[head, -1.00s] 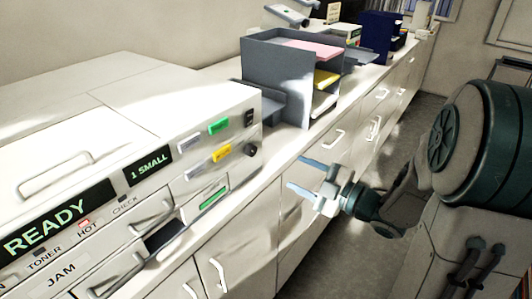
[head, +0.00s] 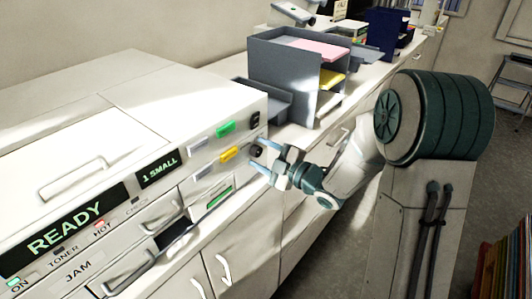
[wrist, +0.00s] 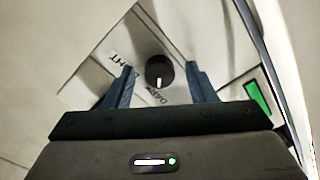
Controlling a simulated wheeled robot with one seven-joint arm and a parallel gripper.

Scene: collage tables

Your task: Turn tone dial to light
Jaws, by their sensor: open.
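The tone dial is a round black knob with a white pointer mark, and in the wrist view the dial (wrist: 159,71) sits between and just beyond my two fingers. Its pointer is toward the bottom of that view, near the word DARK; letters ending in HT show at its upper left. In the head view the dial (head: 256,151) is on the right end of the copier's (head: 150,135) front panel. My gripper (head: 263,156) is open in front of it, with blue fingers on either side. The open gripper also shows in the wrist view (wrist: 160,85). Contact with the dial cannot be told.
A black switch (head: 255,119) is above the dial. Green (head: 225,129) and yellow (head: 229,154) buttons are to its left. A grey paper organizer (head: 285,70) stands behind on the counter.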

